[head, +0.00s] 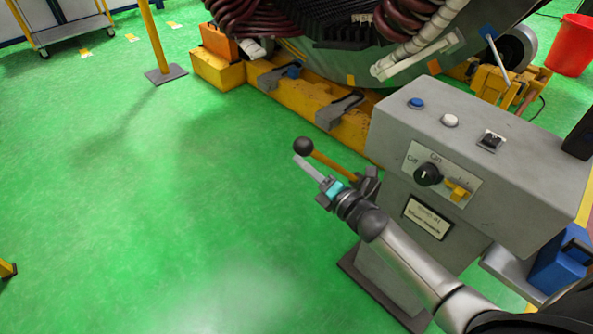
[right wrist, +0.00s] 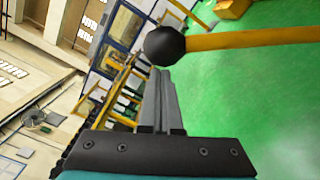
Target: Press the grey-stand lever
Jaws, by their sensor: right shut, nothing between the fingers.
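The grey stand (head: 395,225) stands at the right in the head view. Its lever (head: 325,161) is a yellow rod with a black ball knob (head: 304,146), sticking out to the left from the stand's side. My right gripper (head: 300,162) is shut and empty, its fingertips close below the knob and beside the rod. In the right wrist view the knob (right wrist: 165,46) is just past the tips of the shut fingers (right wrist: 158,78), and the rod (right wrist: 250,39) runs off to the right. I cannot tell whether the fingers touch the knob. My left gripper is not in view.
The stand's top has a blue button (head: 416,103), a white button (head: 450,120) and a black switch (head: 490,141). Behind is the large stator (head: 340,60) on a yellow base (head: 310,105). A yellow post (head: 158,50) stands further left.

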